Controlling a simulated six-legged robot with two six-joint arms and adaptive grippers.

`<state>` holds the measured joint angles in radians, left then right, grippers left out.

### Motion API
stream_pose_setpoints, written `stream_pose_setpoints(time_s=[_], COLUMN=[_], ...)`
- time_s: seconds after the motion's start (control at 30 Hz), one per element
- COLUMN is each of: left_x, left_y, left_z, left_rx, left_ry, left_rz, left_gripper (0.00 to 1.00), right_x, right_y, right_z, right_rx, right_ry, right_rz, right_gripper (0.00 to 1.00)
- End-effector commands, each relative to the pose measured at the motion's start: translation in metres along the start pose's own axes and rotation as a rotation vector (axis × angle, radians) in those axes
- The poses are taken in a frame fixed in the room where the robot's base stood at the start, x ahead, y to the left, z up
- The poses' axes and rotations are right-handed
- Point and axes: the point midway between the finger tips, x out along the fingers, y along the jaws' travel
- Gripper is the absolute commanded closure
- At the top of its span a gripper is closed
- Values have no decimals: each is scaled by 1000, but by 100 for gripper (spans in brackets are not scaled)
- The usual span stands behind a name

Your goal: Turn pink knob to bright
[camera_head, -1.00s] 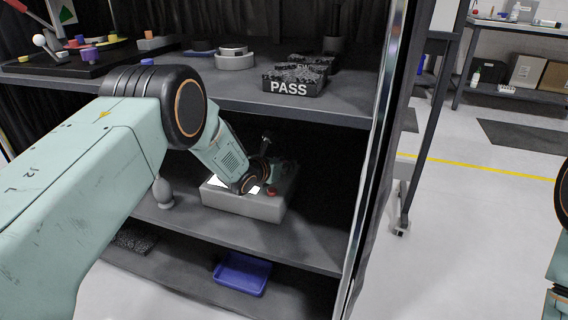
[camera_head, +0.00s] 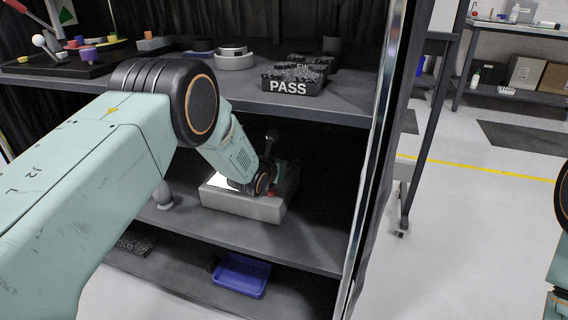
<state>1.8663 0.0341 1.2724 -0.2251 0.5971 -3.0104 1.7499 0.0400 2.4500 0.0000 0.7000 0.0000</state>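A grey control box (camera_head: 240,206) sits on the middle shelf. Its top has a bright white lit panel (camera_head: 219,180) on the left and a small red-pink part (camera_head: 272,194) near the right front. I cannot tell whether that part is the pink knob. My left arm reaches in from the left, and its wrist hangs over the box top. My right gripper is out of view.
The upper shelf (camera_head: 345,99) lies over the box and carries a block marked PASS (camera_head: 294,82). A tall panel edge (camera_head: 375,170) stands right of the shelves. A blue tray (camera_head: 241,275) lies on the lower shelf. A grey bottle-shaped object (camera_head: 162,195) stands left of the box.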

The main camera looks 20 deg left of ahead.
Motion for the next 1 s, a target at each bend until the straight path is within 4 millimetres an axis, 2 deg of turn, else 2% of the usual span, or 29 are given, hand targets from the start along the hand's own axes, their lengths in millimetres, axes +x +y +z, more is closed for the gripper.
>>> stream_pose_setpoints(time_s=[0.1,0.57,1.0], left_x=[0,0,0], left_y=[0,0,0], left_z=[-2,-3,-2], left_rx=[0,3,66], left_ry=[3,6,1], left_rz=[0,-8,-145], left_gripper=[48,48,48], right_x=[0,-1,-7], right_y=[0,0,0], right_z=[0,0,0], right_rx=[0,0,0], right_ry=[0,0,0], right_rz=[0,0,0], right_gripper=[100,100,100])
